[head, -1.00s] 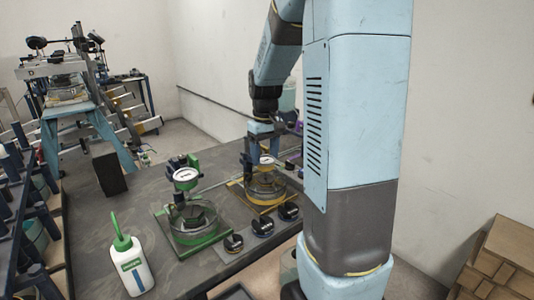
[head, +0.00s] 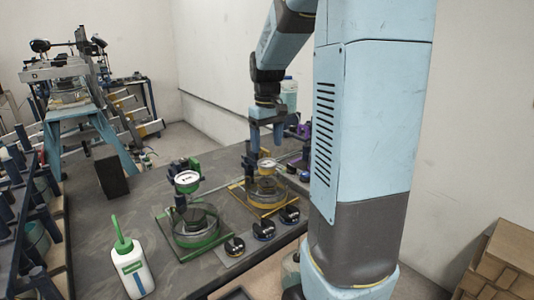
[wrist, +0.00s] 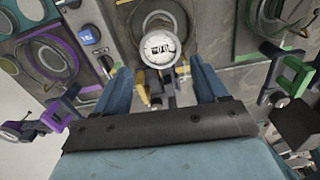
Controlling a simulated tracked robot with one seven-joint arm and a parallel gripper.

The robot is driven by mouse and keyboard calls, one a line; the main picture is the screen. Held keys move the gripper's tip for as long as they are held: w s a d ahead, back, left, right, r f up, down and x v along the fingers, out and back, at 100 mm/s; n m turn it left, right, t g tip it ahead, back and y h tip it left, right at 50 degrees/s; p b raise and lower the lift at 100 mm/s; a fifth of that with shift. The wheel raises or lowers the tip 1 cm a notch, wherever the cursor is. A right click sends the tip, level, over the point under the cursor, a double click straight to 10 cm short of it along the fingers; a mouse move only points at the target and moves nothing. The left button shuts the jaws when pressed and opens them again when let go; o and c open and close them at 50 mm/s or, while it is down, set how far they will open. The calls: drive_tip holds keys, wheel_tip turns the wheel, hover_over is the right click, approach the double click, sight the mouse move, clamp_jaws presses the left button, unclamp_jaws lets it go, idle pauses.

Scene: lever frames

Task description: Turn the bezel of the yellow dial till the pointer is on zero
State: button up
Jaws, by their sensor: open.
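The yellow dial (head: 266,164) stands upright on its post above a round glass-like part on a yellow-edged base plate (head: 262,206). Its white face also shows in the wrist view (wrist: 160,48), with dark marks near the middle; the pointer and zero are too small to read. My gripper (head: 267,144) is above the dial, open and empty. In the wrist view its blue fingers (wrist: 160,76) are spread to the left and right of the dial, with gaps on both sides.
A green dial (head: 187,178) on a green plate stands left of the yellow one. Purple fixtures (head: 304,130) are behind at the right. Dark round knobs (head: 264,229) line the front. A white bottle with green spout (head: 133,268) stands at the near left.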

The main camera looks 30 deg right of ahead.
sight(267, 162)
wheel_tip(267, 162, up, 8)
drive_tip(key=shift+r, duration=0.15)
idle(0.6)
drive_tip(key=s+a+f+t, duration=0.1)
drive_tip(key=s+a, duration=0.4)
drive_tip(key=s, duration=0.5)
drive_tip(key=s+a+f+m+t, duration=0.1)
drive_tip(key=s+a+t, duration=0.3)
drive_tip(key=s, duration=0.7)
drive_tip(key=shift+s+a+f+m+t, duration=0.2)
drive_tip(key=shift+a+m+t, duration=0.1)
drive_tip(key=shift+a, duration=0.9)
drive_tip(key=shift+w, duration=0.1)
drive_tip(key=shift+c, duration=0.4)
